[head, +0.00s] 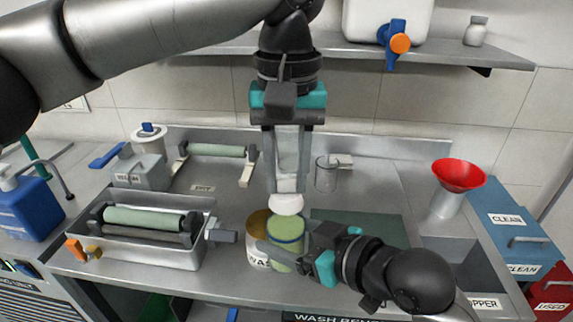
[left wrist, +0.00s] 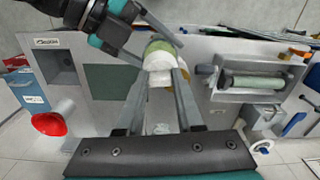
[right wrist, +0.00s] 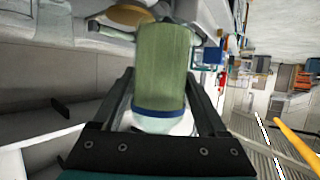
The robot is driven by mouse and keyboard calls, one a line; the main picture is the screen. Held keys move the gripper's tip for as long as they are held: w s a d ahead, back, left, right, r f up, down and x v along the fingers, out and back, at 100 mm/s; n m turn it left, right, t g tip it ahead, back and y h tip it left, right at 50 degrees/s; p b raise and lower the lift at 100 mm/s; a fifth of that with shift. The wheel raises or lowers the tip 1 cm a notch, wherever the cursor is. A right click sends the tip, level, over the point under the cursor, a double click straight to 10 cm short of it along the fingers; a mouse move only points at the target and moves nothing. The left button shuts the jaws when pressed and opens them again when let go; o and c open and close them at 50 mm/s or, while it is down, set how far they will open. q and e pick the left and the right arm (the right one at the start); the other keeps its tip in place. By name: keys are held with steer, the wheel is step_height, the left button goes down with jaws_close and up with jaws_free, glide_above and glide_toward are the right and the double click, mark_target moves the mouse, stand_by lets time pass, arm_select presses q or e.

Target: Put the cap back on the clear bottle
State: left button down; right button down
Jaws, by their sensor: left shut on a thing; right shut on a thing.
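The bottle (head: 286,232) looks green, with a blue band, and stands roughly upright at the middle front of the bench. My right gripper (head: 280,254) is shut around its side. The right wrist view shows the green bottle (right wrist: 163,70) between both fingers. My left gripper (head: 287,190) points down from above and is shut on the white cap (head: 286,205). The cap is right over the bottle's top; I cannot tell whether they touch. In the left wrist view the white cap (left wrist: 159,76) is between the fingertips, with the green bottle (left wrist: 159,48) beyond it.
A tan-topped tub (head: 257,222) with a partly hidden label stands close behind the bottle. A metal tray (head: 150,253) with a green roller is at left. A glass beaker (head: 326,174) stands behind, and a red funnel (head: 460,174) at right. A dark green mat (head: 365,226) lies right of the bottle.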

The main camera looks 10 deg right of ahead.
arm_select(q)
steer(key=shift+f, duration=0.55)
stand_by(0.5)
steer(key=shift+c, duration=2.4)
jaws_free()
step_height(320, 180, up, 12)
